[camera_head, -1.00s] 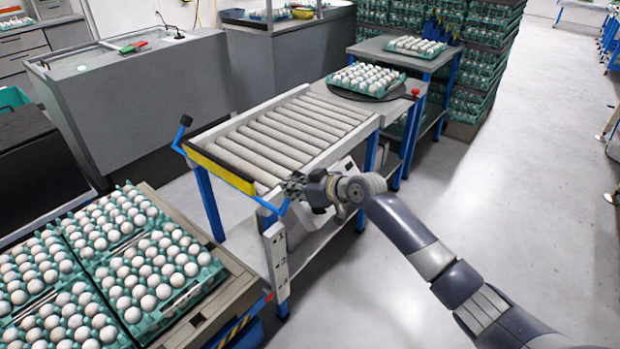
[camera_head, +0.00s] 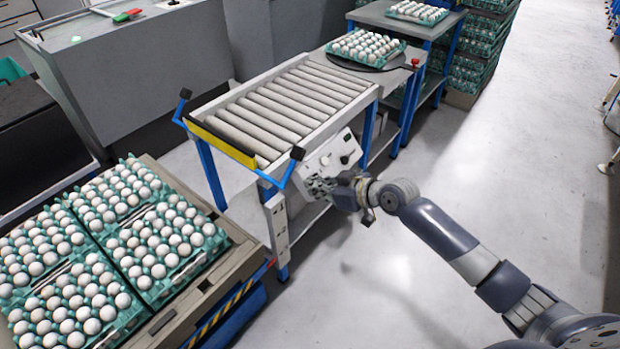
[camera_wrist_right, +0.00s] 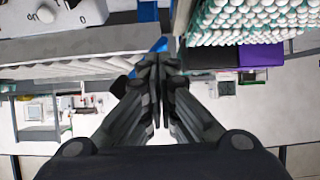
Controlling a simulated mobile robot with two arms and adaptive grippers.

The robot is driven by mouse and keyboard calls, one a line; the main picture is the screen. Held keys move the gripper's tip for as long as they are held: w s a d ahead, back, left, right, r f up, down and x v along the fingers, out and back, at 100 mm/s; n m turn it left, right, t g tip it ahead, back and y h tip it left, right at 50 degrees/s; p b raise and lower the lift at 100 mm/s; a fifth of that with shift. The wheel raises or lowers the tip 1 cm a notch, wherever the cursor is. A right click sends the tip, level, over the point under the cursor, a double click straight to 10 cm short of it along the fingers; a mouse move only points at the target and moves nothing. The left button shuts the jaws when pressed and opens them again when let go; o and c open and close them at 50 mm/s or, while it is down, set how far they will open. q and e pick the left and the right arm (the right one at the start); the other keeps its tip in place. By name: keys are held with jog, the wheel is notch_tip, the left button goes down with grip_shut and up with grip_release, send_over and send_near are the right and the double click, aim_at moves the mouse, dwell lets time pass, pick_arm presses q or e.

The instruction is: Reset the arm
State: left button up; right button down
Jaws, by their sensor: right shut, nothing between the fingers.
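My right arm (camera_head: 440,230) comes in from the lower right of the head view. Its gripper (camera_head: 318,186) is in front of the conveyor's control box (camera_head: 338,153), at the near right side of the roller table. In the right wrist view the two fingers of the right gripper (camera_wrist_right: 158,65) meet at their tips and hold nothing. I cannot tell from the head view how far the gripper is from the control box. My left gripper is not in view.
The roller conveyor (camera_head: 285,105) stands mid-view with blue legs. An egg tray (camera_head: 364,47) sits at its far end. Stacked egg trays (camera_head: 160,283) fill a pallet at lower left. The grey floor (camera_head: 510,190) to the right is clear.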

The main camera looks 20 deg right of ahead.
dwell(0.4)
jog(key=s+d+f+m+h, duration=0.2)
jog(key=d+f, duration=0.1)
jog(key=f, duration=0.6)
jog(key=s+d+f+m+h, duration=0.1)
jog(key=s+d+f+h, duration=0.15)
jog(key=f, duration=0.75)
jog(key=s+d+f+m+g+h, duration=0.1)
jog(key=s+d+f+m+g, duration=0.2)
jog(key=s+f, duration=1.05)
jog(key=s+a+f+g, duration=0.1)
jog(key=s+f, duration=0.4)
jog(key=s, duration=0.6)
jog(key=s+f+g+h, duration=0.1)
jog(key=s+f+g, duration=0.2)
jog(key=s, duration=0.9)
jog(key=s+a+f+n+g, duration=0.1)
jog(key=s+f, duration=0.8)
jog(key=s, duration=0.3)
jog(key=shift+s+a+g+h, duration=0.2)
jog(key=shift+a+g+h, duration=0.15)
jog(key=shift+g, duration=0.05)
jog(key=shift+w, duration=0.1)
